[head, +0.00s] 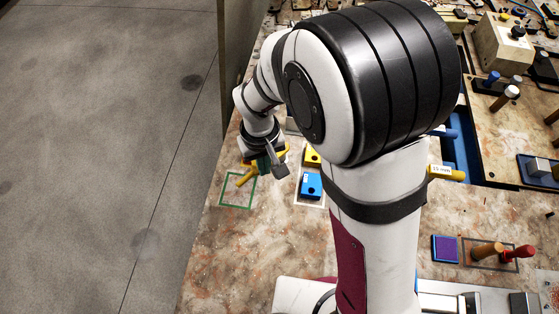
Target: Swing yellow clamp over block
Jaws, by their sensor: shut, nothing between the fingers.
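My gripper (277,164) is at the end of my arm, low over the worktable at left centre, and is shut and empty. A yellow bar (245,178), which looks like the handle of the yellow clamp, sticks out to the lower left just beside it. A dark green piece shows between them. I cannot tell whether the gripper touches the clamp. The rest of the clamp is hidden behind my wrist and gripper.
A green square outline (237,205) is marked on the worktable (270,235) below the yellow bar. My arm covers the middle. The table's lower left is clear.

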